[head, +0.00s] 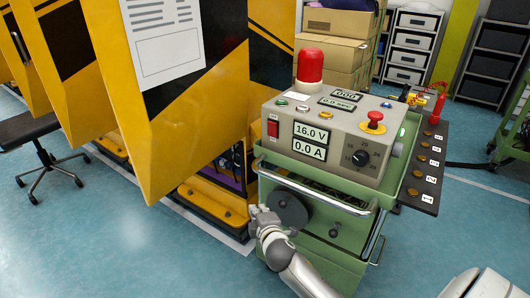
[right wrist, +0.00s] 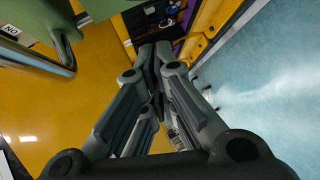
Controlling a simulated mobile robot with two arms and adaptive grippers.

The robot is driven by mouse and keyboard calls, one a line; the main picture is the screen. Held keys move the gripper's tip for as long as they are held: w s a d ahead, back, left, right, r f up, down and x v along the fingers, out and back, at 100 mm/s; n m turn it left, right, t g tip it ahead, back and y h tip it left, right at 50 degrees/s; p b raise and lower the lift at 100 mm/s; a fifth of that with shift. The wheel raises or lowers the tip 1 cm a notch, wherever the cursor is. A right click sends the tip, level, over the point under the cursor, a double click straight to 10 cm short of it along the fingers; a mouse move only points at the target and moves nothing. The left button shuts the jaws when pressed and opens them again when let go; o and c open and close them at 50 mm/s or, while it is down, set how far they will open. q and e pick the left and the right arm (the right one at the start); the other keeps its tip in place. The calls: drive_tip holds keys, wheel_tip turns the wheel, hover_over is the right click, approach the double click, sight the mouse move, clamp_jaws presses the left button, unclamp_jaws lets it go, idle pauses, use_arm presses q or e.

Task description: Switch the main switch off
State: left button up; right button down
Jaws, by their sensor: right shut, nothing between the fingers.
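The control box (head: 335,135) sits on top of the green cart. A red rocker switch (head: 273,128), which looks like the main switch, is at the left of its front face. It stands beside the displays reading 16.0 V (head: 311,134) and 0.0 A (head: 309,149). My right gripper (head: 260,213) is low in front of the cart, well below the switch and apart from it. Its fingers are hard to make out in the head view. In the right wrist view its fingers (right wrist: 154,52) are together and empty. The switch is not visible there. My left gripper is not in view.
The box also carries a red lamp (head: 310,66), a red emergency button (head: 375,120) and a black dial (head: 360,158). A metal handle rail (head: 318,196) runs below it. Yellow and black panels (head: 185,110) stand close on the left. Blue floor (head: 130,240) is open in front.

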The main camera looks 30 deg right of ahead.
sight(272, 129)
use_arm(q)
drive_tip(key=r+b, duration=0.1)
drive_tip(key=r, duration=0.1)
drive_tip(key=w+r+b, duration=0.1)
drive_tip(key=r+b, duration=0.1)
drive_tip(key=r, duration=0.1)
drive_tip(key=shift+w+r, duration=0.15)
use_arm(e)
wheel_tip(272, 129, up, 18)
drive_tip(key=d+n+t+h, duration=0.1)
drive_tip(key=t+h, duration=0.2)
drive_tip(key=t, duration=0.1)
drive_tip(key=shift+s+d+n, duration=0.3)
drive_tip(key=shift+s, duration=0.15)
drive_tip(key=shift+w+r, duration=0.1)
